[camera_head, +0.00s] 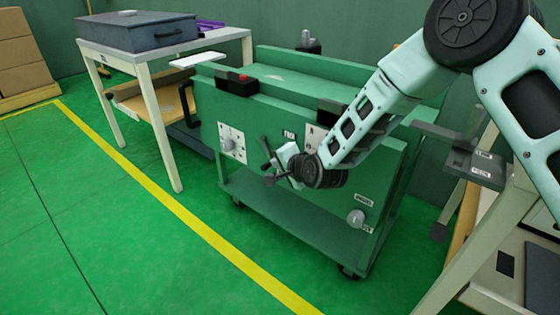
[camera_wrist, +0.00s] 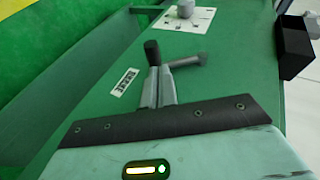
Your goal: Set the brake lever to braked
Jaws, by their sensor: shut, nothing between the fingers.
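The brake lever shows in the wrist view as a dark grip (camera_wrist: 152,50) just beyond my fingertips, with a grey rod (camera_wrist: 190,61) pointing right beside it. A white label (camera_wrist: 125,82), apparently reading BRAKE, is on the green panel to the left. My gripper (camera_wrist: 161,72) is shut and empty, its fingers close to the lever. Whether they touch it is unclear. In the head view my gripper (camera_head: 275,163) is at the front of the green cart (camera_head: 290,215); the lever is partly hidden there and its setting cannot be told.
A dial on a white plate (camera_head: 230,143) is left of the gripper, and a round knob (camera_head: 356,217) is at lower right on the cart. A black box (camera_wrist: 294,46) juts out at the wrist view's right. A table with a grey case (camera_head: 135,31) stands at left. The floor in front is clear.

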